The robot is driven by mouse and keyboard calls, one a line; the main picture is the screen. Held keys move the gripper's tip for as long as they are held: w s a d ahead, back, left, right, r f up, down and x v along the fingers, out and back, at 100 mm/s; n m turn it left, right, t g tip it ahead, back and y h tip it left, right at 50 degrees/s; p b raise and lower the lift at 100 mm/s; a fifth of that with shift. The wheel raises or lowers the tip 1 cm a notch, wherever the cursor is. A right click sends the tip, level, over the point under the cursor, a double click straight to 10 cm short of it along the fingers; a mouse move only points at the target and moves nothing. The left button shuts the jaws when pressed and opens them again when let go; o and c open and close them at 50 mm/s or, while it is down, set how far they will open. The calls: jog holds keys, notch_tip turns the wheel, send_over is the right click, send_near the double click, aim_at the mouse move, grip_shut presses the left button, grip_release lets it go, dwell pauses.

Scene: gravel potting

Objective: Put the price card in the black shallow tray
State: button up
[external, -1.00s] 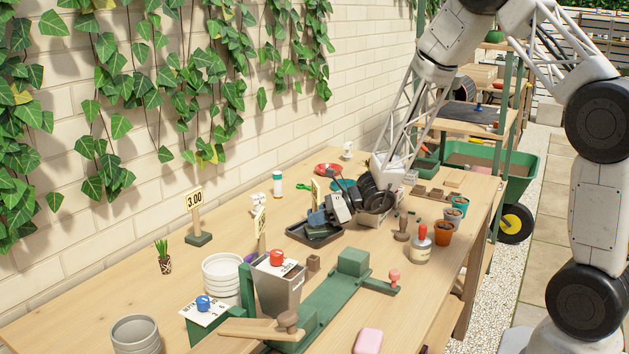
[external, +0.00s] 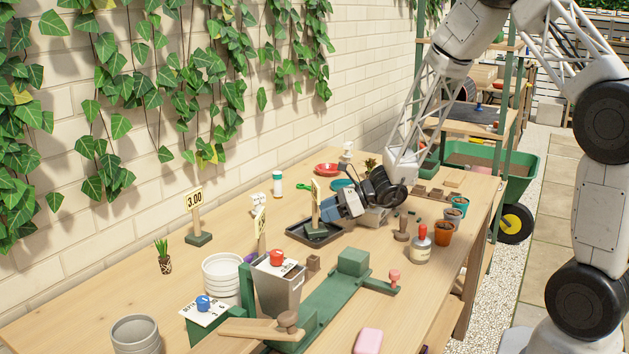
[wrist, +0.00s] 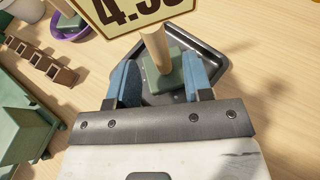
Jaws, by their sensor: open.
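The price card (external: 316,193), with a pale sign on a wooden post and a green base, stands upright in the black shallow tray (external: 296,233). In the wrist view the card (wrist: 138,12) shows large digits partly cut off by the top edge, and its base sits on the floor of the tray (wrist: 217,70). My gripper (external: 333,204) is open and empty, just right of the card in the external view. In the wrist view its blue fingers (wrist: 158,75) appear on either side of the base. Whether they touch it I cannot tell.
Another price card reading 3.00 (external: 195,205) stands left, and one more sign (external: 260,230) stands behind a grey pot (external: 278,290). A green bench tool (external: 335,290) lies in front. Terracotta pots (external: 443,233) stand right. The left table is mostly clear.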

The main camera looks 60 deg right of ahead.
jog(key=v, duration=0.8)
jog(key=shift+s+r, duration=0.1)
jog(key=shift+s, duration=0.05)
dwell(0.5)
jog(key=s+a+r+n+g, duration=0.8)
jog(key=s+a+r+n, duration=0.5)
jog(key=a+n, duration=0.3)
jog(key=s+r+n+h, duration=0.4)
jog(key=s+r+n, duration=0.1)
jog(key=s, duration=0.4)
jog(key=s+a+r+n+h, duration=0.1)
jog(key=s+r+n+h, duration=0.2)
jog(key=s+r+n, duration=0.2)
jog(key=s+n, duration=0.3)
jog(key=s, duration=0.1)
jog(key=shift+s+a+g+h, duration=0.3)
jog(key=shift+s+a+h, duration=0.05)
jog(key=shift+h, duration=0.05)
